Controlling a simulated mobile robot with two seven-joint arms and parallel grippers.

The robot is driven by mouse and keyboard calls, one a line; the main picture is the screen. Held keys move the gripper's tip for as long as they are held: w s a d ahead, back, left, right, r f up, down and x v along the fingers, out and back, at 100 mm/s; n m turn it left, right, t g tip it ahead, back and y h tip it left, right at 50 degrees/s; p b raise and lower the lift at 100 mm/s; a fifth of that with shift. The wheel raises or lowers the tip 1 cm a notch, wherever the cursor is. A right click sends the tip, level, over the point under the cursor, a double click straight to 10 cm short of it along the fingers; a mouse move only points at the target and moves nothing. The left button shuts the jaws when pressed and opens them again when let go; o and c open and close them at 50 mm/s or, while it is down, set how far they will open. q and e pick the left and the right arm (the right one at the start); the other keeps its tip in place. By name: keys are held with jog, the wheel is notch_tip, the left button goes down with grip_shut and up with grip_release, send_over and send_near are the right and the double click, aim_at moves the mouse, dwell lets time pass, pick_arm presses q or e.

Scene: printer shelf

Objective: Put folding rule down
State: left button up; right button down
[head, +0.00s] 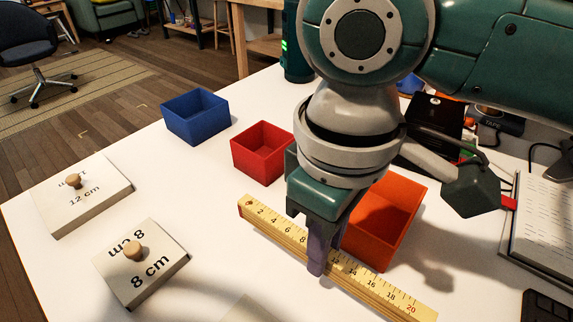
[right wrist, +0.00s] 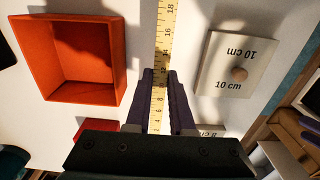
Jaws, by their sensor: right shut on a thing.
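The folding rule (head: 362,277) is a long yellow strip with black and red numbers. It extends diagonally in front of the orange bin (head: 385,222). My right gripper (head: 316,266) points down and is shut on the rule near its middle. In the right wrist view, the rule (right wrist: 164,40) runs up from between the fingers of the right gripper (right wrist: 160,78), with the orange bin (right wrist: 112,50) to its left. I cannot tell whether the rule touches the table. The gripped part is hidden by the fingers. My left gripper is not in view.
A red bin (head: 262,152) and a blue bin (head: 195,116) stand farther back on the white table. Knobbed blocks marked 12 cm (head: 85,200) and 8 cm (head: 140,268) lie at left. A 10 cm block (right wrist: 232,65) lies right of the rule in the wrist view.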

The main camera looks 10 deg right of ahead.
notch_tip(320, 180, down, 4)
jog(key=shift+r+b, duration=0.1)
jog(key=shift+b, duration=0.6)
jog(key=shift+f, duration=0.25)
jog(key=shift+f, duration=0.1)
jog(key=c, duration=0.8)
grip_release()
